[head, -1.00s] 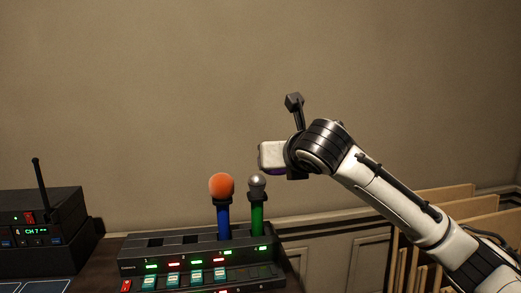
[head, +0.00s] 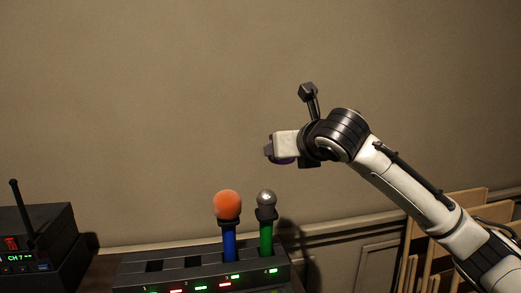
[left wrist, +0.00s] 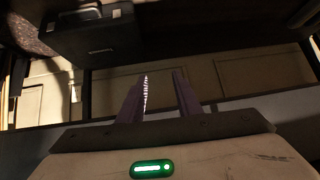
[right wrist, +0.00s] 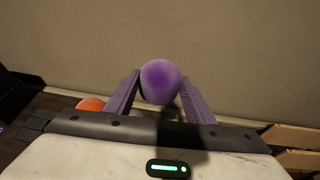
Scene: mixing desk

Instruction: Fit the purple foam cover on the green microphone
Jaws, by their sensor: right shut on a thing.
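The green microphone (head: 266,236) stands upright in the console at its right end, with a bare silver ball head (head: 267,197). My right gripper (head: 275,148) is above it and slightly to its right in the head view, clear of it. It is shut on the purple foam cover (right wrist: 160,80), a round ball between its fingertips in the right wrist view. In the head view only a sliver of the cover (head: 283,162) shows beneath the gripper. My left gripper (left wrist: 157,82) is out of the head view; in its wrist view the fingers are apart and empty.
A blue microphone (head: 228,245) with an orange foam cover (head: 227,205) stands close left of the green one. The console (head: 190,275) has lit buttons. A black radio unit with antenna (head: 35,245) is at far left. Wooden slats (head: 470,205) stand at right.

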